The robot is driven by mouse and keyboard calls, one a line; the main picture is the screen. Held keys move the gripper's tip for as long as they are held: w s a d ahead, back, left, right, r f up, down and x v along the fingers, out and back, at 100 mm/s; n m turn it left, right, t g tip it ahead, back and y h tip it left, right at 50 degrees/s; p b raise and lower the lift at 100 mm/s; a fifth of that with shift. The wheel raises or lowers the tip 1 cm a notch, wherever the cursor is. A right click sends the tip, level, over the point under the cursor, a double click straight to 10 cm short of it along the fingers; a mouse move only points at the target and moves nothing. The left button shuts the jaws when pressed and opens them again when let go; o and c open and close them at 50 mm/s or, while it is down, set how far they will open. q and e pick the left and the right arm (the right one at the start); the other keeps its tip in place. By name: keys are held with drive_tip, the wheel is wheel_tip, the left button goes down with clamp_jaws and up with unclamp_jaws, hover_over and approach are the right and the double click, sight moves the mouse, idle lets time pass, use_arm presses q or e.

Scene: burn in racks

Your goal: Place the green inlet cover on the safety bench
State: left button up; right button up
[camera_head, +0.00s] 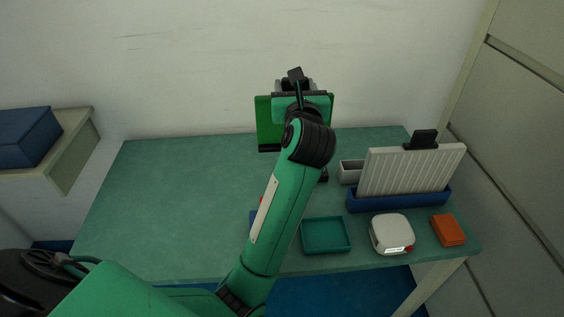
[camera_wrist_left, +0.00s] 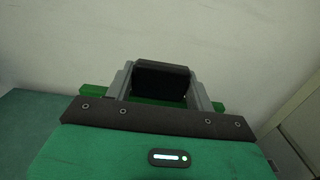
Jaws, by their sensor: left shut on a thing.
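The green inlet cover (camera_head: 265,124) is an upright green panel at the back of the green-topped bench (camera_head: 165,195), partly hidden behind my left arm and wrist. Its green edges (camera_wrist_left: 98,89) also show on both sides in the left wrist view. My left gripper (camera_head: 295,82) is shut on the black handle (camera_wrist_left: 160,80) of the cover. The cover appears held near the bench's back edge; I cannot tell whether it touches the bench. My right gripper is not in view.
A white ribbed panel (camera_head: 412,170) with a black handle stands in a blue holder (camera_head: 400,202) at the right. A teal tray (camera_head: 326,236), a white rounded device (camera_head: 391,235) and an orange block (camera_head: 448,230) lie along the front. A blue box (camera_head: 25,137) sits on a side shelf. The bench's left part is clear.

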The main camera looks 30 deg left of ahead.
use_arm(q)
wheel_tip(320, 180, down, 12)
drive_tip(key=shift+a+f, duration=0.1)
drive_tip(key=shift+f, duration=0.15)
drive_tip(key=shift+f+b, duration=0.3)
drive_tip(key=shift+f, duration=2.35)
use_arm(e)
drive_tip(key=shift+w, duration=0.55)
use_arm(q)
drive_tip(key=shift+f, duration=0.1)
drive_tip(key=o, duration=1.6)
drive_tip(key=shift+o, duration=0.2)
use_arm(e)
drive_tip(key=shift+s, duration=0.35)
